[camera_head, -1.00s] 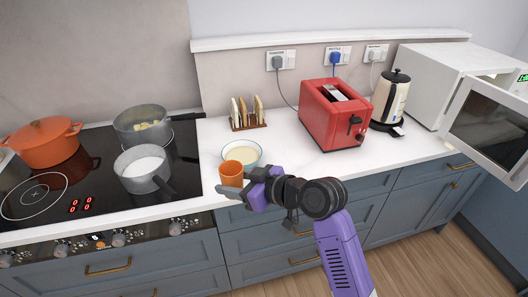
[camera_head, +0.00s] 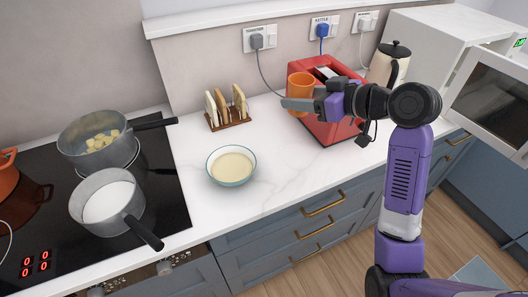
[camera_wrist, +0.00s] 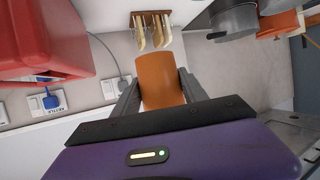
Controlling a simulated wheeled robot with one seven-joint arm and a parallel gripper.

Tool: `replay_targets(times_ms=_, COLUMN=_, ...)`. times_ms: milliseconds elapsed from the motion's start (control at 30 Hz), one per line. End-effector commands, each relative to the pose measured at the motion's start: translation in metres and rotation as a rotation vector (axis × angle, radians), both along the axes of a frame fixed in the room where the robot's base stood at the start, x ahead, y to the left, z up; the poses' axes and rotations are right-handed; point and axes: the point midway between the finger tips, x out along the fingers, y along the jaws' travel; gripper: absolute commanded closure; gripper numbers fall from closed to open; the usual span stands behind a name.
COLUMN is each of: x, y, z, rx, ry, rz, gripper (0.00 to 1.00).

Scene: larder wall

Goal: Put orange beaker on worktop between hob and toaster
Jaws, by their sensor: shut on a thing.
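The orange beaker (camera_head: 300,92) is held upright in my gripper (camera_head: 298,104), in front of the toaster in the head view. In the wrist view the beaker (camera_wrist: 160,80) sits between the two grey fingers of my gripper (camera_wrist: 158,92). The red toaster (camera_head: 330,128) is partly hidden behind my gripper and arm. The black hob (camera_head: 160,195) lies at the left. The white worktop (camera_head: 275,150) stretches between hob and toaster. The beaker appears raised above the worktop.
A bowl of pale liquid (camera_head: 231,182) and a toast rack (camera_head: 228,122) stand on the worktop between hob and toaster. Pan handles (camera_head: 145,233) reach towards the worktop. A kettle (camera_head: 388,62) and an open microwave (camera_head: 490,95) stand at the right. Worktop right of the bowl is clear.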

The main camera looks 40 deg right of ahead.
Motion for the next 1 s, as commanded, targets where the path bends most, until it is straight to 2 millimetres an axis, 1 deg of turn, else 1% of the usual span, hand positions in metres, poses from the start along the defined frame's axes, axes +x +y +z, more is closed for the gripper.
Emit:
replay_targets(times_ms=167, x=-0.001, y=0.001, z=-0.037, rx=0.007, ry=0.006, rz=-0.002, gripper=1.00)
replay_targets(times_ms=200, x=-0.001, y=0.001, z=-0.047, rx=0.008, ry=0.007, rz=-0.002, gripper=1.00)
replay_targets(times_ms=500, x=-0.001, y=0.001, z=-0.119, rx=0.007, ry=0.006, rz=-0.003, gripper=1.00)
replay_targets(times_ms=600, x=0.000, y=0.001, z=-0.137, rx=0.006, ry=0.004, rz=-0.002, gripper=1.00)
replay_targets(times_ms=700, x=0.000, y=0.001, z=-0.149, rx=0.003, ry=0.002, rz=-0.002, gripper=1.00)
replay_targets(times_ms=867, x=0.000, y=0.001, z=-0.159, rx=0.003, ry=0.002, rz=-0.001, gripper=1.00)
replay_targets(times_ms=1000, x=0.000, y=0.001, z=-0.180, rx=0.006, ry=0.004, rz=-0.001, gripper=1.00)
